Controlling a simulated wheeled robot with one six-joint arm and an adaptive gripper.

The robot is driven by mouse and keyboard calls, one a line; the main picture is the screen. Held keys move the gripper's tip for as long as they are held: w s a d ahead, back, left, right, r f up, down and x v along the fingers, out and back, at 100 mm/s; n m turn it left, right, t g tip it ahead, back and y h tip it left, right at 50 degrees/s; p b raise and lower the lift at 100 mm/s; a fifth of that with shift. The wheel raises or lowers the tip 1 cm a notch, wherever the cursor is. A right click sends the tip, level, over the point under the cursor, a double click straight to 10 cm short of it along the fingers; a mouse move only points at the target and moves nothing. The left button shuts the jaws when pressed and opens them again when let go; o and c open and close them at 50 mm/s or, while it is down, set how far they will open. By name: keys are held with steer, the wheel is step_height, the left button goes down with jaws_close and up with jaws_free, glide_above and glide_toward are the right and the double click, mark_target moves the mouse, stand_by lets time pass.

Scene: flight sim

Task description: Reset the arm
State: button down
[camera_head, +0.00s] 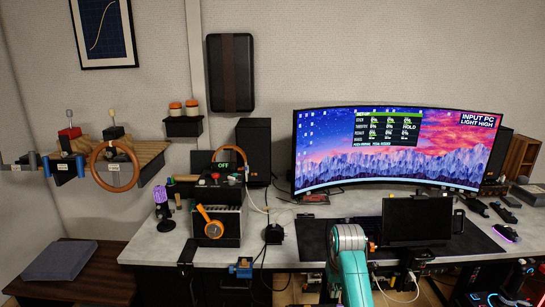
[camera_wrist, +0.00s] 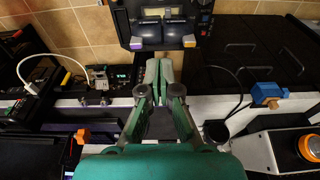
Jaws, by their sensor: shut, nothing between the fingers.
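My gripper (camera_wrist: 158,78) shows in the wrist view with its green fingers together and nothing between them. It points toward a dark panel with a small display (camera_wrist: 160,15) at the top of that view. No contact with the panel can be made out. In the head view my teal arm rises at the bottom centre, in front of the desk (camera_head: 300,262); the fingertips cannot be made out there.
A wide curved monitor (camera_head: 400,150) and a small dark screen (camera_head: 416,222) stand on the desk. A box with orange headphones (camera_head: 211,222) and a purple microphone (camera_head: 163,205) stand left. A blue clamp (camera_wrist: 268,93) and cables lie near my gripper in the wrist view.

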steer(key=s+f+t, duration=0.2)
steer(key=s+f, duration=0.4)
steer(key=f, duration=0.3)
steer(key=s+f+t, duration=0.1)
steer(key=s+f, duration=0.4)
steer(key=f, duration=0.4)
steer(key=s+f+t, duration=0.2)
steer(key=s+f, duration=0.1)
steer(key=s, duration=0.6)
steer(key=s+f+t, duration=0.1)
steer(key=s+f, duration=0.2)
steer(key=s, duration=0.6)
steer(key=s+r+t, duration=0.2)
steer(key=s+r, duration=0.2)
steer(key=s, duration=0.5)
steer(key=s+r+t, duration=0.2)
steer(key=s+r, duration=0.2)
steer(key=s, duration=0.4)
steer(key=s+r+t, duration=0.3)
steer(key=s+r, duration=0.9)
steer(key=r, duration=0.5)
steer(key=shift+s+r, duration=0.2)
steer(key=shift+s, duration=0.05)
